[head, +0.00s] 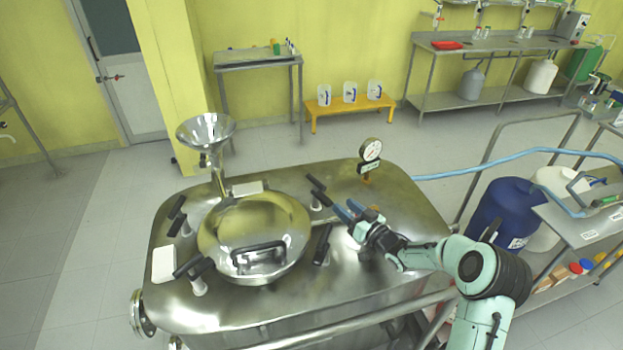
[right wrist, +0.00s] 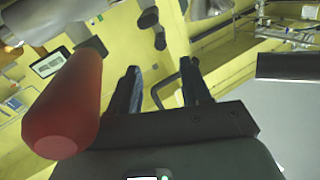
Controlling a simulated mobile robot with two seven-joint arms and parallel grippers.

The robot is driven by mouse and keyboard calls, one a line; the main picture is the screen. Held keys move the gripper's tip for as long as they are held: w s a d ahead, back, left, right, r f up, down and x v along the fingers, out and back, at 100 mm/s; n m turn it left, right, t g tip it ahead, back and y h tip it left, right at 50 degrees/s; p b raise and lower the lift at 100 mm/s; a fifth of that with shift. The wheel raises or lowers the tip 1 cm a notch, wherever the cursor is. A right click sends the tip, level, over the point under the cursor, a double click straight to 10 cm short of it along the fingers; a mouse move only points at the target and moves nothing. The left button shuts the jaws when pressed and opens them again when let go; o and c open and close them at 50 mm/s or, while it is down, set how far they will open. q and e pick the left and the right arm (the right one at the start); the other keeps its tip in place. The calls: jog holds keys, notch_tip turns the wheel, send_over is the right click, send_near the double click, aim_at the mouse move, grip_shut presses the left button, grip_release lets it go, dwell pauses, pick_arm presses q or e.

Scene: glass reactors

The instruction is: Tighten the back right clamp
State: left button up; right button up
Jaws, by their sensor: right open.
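The back right clamp (head: 318,192) has black handles and stands on the reactor top, at the right rear of the round lid (head: 254,230). My right gripper (head: 342,209) is open and empty, with blue-tipped fingers pointing left, just right of and a little in front of that clamp. A gap seems to remain between them; contact is hard to judge. The right wrist view shows both fingers apart (right wrist: 160,78). Black knobs (right wrist: 149,20) appear beyond them there; I cannot tell which clamp they belong to. My left gripper is not in view.
The front right clamp (head: 322,244) stands close below my right gripper. A pressure gauge (head: 370,150) rises behind it, and a funnel (head: 206,130) stands at the back left. A red cylinder (right wrist: 65,110) is close in the right wrist view. A blue drum (head: 500,210) is at the right.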

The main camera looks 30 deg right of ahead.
aim_at(319, 182)
jog(key=w+p, duration=0.1)
jog(key=w, duration=0.3)
jog(key=w+a+p, duration=0.1)
jog(key=w+p, duration=0.1)
jog(key=w, duration=0.2)
jog(key=w+p, duration=0.1)
jog(key=w, duration=0.3)
jog(key=shift+w+a+r+p, duration=0.25)
jog(key=shift+a+r+p, duration=0.05)
jog(key=shift+a+p, duration=0.1)
jog(key=shift+w+f, duration=0.2)
jog(key=shift+w, duration=0.1)
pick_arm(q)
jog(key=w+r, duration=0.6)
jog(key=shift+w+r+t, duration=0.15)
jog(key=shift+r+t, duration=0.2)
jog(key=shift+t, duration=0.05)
pick_arm(e)
jog(key=shift+s, duration=0.15)
